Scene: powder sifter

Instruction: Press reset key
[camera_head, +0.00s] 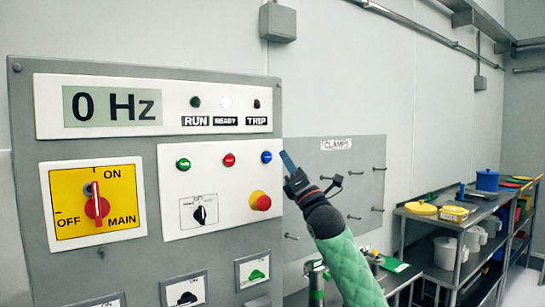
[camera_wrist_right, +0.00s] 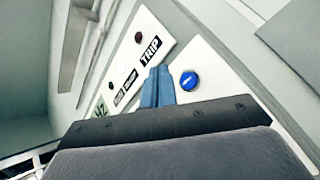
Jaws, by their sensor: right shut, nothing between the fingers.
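The control panel (camera_head: 120,262) stands at the left in the head view, with a display reading 0 Hz (camera_head: 113,106). A blue button (camera_head: 266,157), which looks like the reset key, sits at the upper right of its white button plate (camera_head: 195,215). In the right wrist view the blue button (camera_wrist_right: 189,81) lies just right of the fingertips. My right gripper (camera_head: 288,160) is shut and empty, its blue fingers just right of the button in the head view. The fingers also show in the right wrist view (camera_wrist_right: 157,85). Contact with the button cannot be told. My left gripper is not in view.
Green (camera_head: 183,164) and red (camera_head: 229,160) buttons sit left of the blue one. A red emergency knob (camera_head: 260,201) is below it. A yellow main switch (camera_head: 96,203) is on the left. A clamps board (camera_head: 345,175) and shelves (camera_head: 440,215) stand to the right.

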